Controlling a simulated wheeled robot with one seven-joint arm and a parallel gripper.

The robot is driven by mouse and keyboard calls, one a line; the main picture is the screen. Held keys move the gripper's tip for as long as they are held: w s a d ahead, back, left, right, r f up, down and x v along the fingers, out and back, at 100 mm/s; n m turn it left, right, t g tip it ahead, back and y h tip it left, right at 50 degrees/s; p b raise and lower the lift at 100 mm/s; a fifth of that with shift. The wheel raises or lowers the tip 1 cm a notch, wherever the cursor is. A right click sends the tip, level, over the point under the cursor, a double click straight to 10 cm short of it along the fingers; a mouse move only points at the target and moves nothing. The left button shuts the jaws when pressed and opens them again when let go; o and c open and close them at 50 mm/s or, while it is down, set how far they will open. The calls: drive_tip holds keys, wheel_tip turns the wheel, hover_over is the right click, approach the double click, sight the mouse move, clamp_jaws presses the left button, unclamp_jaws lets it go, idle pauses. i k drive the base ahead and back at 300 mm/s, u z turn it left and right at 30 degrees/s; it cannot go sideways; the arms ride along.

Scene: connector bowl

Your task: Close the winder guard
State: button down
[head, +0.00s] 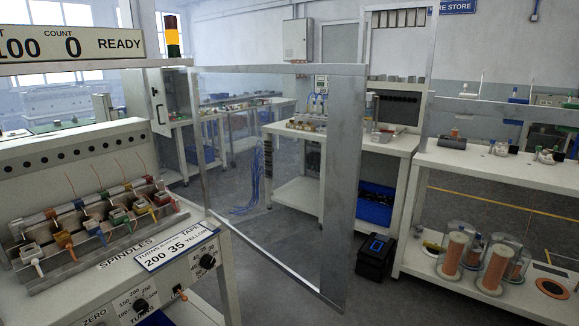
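The winder (60,165) stands at the left, with a row of small coloured bobbins on its spindles (95,222). The winder guard (340,190) is a clear panel in a grey metal frame. It stands open, swung out to the right of the winder, with its broad near upright over the aisle. Its far edge is by the winder's right end; the hinge itself is not clear. The spindle front is uncovered. My gripper is not in view.
A sign above the winder reads COUNT 0 READY (75,45). Benches stand behind the guard, and a right bench (460,170) holds copper wire spools (455,253) on its lower shelf. A black box (377,257) sits on the floor. Grey floor shows through the panel.

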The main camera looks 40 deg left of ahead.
sight(347, 83)
drive_tip(key=u, duration=0.05)
drive_tip(key=i, duration=3.05)
drive_tip(key=u, duration=2.85)
